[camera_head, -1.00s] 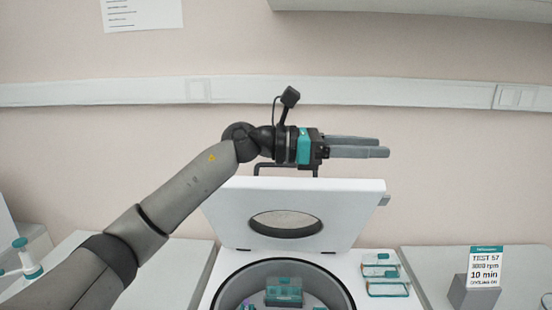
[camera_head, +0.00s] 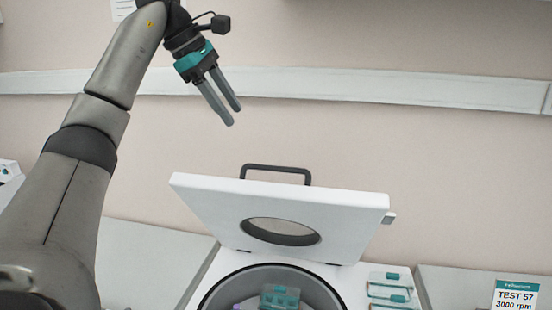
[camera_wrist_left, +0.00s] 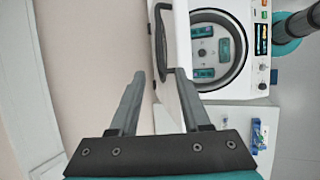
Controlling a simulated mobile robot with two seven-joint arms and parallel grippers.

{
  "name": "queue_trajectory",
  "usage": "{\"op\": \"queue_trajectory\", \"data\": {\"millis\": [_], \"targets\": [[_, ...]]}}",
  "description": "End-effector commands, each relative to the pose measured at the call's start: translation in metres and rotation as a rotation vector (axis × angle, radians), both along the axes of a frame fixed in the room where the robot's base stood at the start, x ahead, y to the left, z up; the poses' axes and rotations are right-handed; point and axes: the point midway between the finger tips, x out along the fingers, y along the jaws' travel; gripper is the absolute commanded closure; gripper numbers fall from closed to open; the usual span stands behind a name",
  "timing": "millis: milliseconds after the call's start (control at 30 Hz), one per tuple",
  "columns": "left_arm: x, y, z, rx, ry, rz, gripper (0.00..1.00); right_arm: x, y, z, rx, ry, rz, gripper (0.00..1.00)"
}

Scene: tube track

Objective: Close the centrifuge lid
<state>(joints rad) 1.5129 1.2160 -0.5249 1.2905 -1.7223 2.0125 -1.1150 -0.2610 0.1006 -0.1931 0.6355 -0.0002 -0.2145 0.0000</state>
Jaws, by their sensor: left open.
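The white centrifuge lid (camera_head: 350,215) stands open and tilted in the head view, with a round window (camera_head: 282,231) and a dark handle (camera_head: 276,170) along its top edge. The lid's edge and handle (camera_wrist_left: 163,40) also show in the left wrist view. The centrifuge bowl (camera_head: 225,290) is open below it, with a teal rack (camera_head: 280,297) inside. The bowl's rim (camera_wrist_left: 245,45) shows in the wrist view too. My left gripper (camera_head: 234,115) is open and empty, fingers pointing down, above and left of the handle and apart from it. My right gripper is not in view.
A sign reading TEST 57 (camera_head: 516,292) stands at the lower right. A wall rail (camera_head: 400,90) runs behind. The air between gripper and lid is clear.

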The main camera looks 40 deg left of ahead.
Motion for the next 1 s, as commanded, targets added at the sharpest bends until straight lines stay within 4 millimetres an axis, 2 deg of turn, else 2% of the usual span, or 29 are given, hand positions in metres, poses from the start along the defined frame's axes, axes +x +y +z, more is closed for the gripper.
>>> {"op": "queue_trajectory", "data": {"millis": [33, 100, 233, 333, 500, 600, 800, 1000], "targets": [[0.004, -0.003, -0.01, -0.001, 0.005, -0.005, 0.53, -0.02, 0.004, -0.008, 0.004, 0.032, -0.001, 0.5], [0.009, -0.005, -0.02, -0.002, 0.005, -0.007, 0.53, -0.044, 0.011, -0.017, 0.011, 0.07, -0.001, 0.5], [0.022, -0.01, -0.044, -0.001, 0.007, -0.007, 0.53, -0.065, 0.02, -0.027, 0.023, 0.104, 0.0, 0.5], [0.031, -0.014, -0.06, 0.0, 0.007, -0.006, 0.53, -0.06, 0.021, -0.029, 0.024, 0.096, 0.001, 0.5], [0.047, -0.02, -0.088, -0.002, 0.005, -0.005, 0.53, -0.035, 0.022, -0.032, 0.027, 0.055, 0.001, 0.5], [0.055, -0.024, -0.103, -0.001, 0.005, -0.006, 0.53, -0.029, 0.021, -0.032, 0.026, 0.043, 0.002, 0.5], [0.066, -0.028, -0.121, -0.001, 0.003, -0.006, 0.53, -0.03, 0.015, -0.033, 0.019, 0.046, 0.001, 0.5], [0.069, -0.029, -0.126, -0.002, 0.001, -0.006, 0.53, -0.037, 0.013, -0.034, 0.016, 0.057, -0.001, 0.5]]}}
